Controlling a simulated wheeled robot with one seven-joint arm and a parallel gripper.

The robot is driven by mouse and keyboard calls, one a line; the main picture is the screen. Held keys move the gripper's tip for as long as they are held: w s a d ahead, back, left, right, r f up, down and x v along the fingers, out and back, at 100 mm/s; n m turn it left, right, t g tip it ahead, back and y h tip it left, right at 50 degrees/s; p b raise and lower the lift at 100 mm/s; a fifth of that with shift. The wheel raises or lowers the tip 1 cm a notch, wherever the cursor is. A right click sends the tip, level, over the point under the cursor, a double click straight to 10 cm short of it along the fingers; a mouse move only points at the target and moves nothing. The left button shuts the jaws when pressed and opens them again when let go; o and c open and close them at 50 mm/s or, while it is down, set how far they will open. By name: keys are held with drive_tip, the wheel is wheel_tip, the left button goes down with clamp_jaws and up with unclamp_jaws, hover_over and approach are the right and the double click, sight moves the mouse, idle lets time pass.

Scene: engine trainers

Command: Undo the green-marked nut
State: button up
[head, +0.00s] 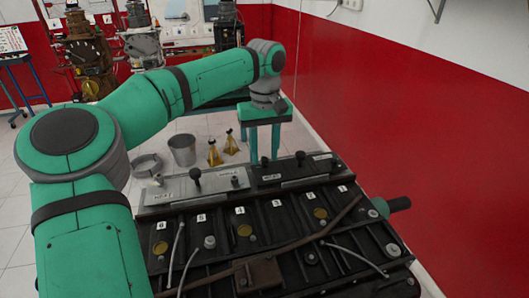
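The engine (290,210) lies in front of me, with a dark top and a row of numbered white labels. Several bolt heads or nuts show on it, such as a grey one (209,242) at the left and another (392,250) at the right. I cannot make out a green mark on any of them. My gripper (264,159) points down beyond the engine's far edge, near the black-knobbed covers. Its two teal fingers are apart, with nothing visible between them. I cannot tell its exact height.
A dark green cylinder (398,204) sticks out at the engine's right end. A brown rod (315,230) and thin grey pipes cross the top. A bucket (183,150) and yellow stands (215,153) are on the floor beyond. A red and white wall (430,130) closes the right side.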

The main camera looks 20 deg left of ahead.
drive_tip(key=shift+f, duration=0.15)
drive_tip(key=shift+c, duration=0.7)
clamp_jaws()
